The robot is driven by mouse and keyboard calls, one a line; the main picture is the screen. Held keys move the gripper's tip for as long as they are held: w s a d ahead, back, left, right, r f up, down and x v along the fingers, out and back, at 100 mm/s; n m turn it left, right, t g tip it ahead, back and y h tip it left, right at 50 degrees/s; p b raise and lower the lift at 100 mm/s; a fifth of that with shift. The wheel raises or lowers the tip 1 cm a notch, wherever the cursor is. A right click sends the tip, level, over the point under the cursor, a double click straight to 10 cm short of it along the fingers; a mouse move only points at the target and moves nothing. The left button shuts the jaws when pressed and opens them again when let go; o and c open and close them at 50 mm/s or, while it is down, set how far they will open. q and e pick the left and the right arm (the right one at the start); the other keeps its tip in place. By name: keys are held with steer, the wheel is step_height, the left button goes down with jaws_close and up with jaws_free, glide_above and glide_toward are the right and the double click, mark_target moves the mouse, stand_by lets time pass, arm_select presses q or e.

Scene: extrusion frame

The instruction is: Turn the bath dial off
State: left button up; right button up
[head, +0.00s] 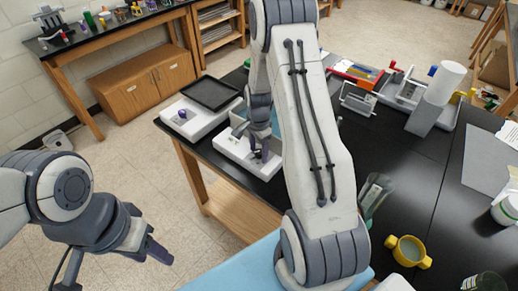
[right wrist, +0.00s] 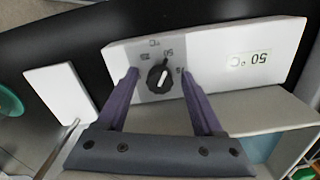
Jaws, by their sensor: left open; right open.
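The bath (head: 228,148) is a white box near the left edge of the black bench in the head view. The dial (right wrist: 158,78) is a round black knob with a pale pointer line, on a grey patch with printed marks. My right gripper (right wrist: 160,74) is open, its purple fingers on either side of the dial; I cannot tell whether they touch it. In the head view my right gripper (head: 256,150) hides the dial. My left gripper (head: 152,250) is open and empty, over the floor.
A white device (head: 190,122) with a purple knob and a dark tray (head: 210,92) stand beside the bath. A paper roll (head: 445,82) is farther back.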

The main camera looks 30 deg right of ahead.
jaws_close()
steer(key=shift+n, duration=0.3)
steer(key=n+b, duration=0.1)
steer(key=n, duration=0.4)
steer(key=n+b, duration=0.1)
steer(key=n, duration=0.5)
steer(key=shift+d+n, duration=0.1)
steer(key=shift+n, duration=0.2)
steer(key=n, duration=0.6)
steer(key=shift+b, duration=0.35)
steer(key=n, duration=0.5)
steer(key=shift+w+d+r+n, duration=0.1)
steer(key=shift+n, duration=0.3)
